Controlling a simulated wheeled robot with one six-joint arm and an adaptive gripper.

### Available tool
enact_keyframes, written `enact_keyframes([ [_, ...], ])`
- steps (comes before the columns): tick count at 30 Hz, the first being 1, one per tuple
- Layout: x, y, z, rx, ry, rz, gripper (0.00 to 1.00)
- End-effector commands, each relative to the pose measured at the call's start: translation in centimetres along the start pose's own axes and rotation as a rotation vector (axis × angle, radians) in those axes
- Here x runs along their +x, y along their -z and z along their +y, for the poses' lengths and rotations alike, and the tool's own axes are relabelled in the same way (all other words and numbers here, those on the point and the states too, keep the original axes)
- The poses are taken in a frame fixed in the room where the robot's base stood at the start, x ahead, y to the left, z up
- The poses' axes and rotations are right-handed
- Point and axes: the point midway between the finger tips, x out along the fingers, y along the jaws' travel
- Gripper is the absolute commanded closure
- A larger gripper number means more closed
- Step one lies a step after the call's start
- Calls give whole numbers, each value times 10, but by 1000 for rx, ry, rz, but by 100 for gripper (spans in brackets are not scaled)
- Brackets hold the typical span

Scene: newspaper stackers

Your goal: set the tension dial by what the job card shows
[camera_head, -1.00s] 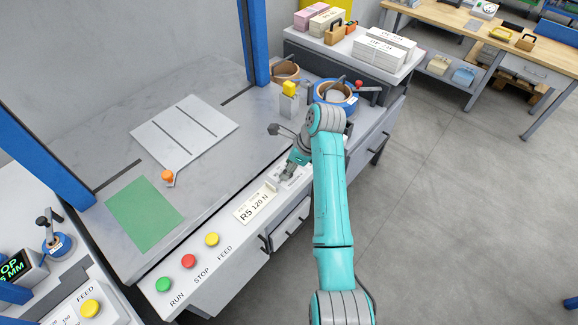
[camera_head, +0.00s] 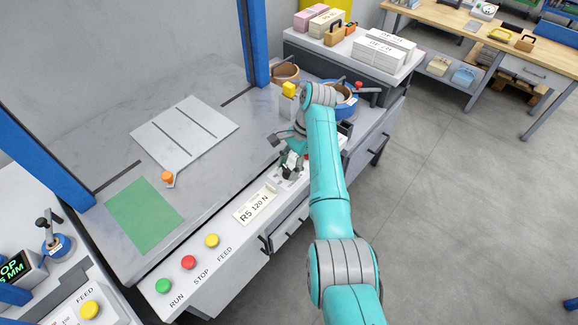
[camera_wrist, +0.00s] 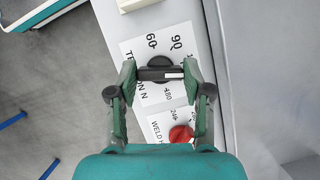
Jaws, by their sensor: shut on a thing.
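The job card (camera_head: 254,207), a cream sign reading "R5 120 N", stands on the front strip of the machine bench. In the wrist view the tension dial (camera_wrist: 159,68) is a black knob on a white plate marked "TENSION N". The marks 60, 90 and 180 are readable around it; my right finger hides part of the scale. A white line on the knob's bar points right in that view, toward the right finger. My gripper (camera_wrist: 159,75) is shut on the bar of the knob, one finger at each end. In the head view my gripper (camera_head: 289,172) hides most of the dial.
A red weld knob (camera_wrist: 181,134) sits close beside the dial in the wrist view. Green (camera_head: 163,285), red (camera_head: 188,262) and yellow (camera_head: 212,240) buttons line the same front strip. A cream block (camera_wrist: 135,4) stands at the wrist view's top edge.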

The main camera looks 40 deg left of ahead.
Motion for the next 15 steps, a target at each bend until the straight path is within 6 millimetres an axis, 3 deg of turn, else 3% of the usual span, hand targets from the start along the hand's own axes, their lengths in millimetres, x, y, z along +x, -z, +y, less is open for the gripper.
enact_keyframes([
  [15,0,1,-1,-218,-91,1,85],
])
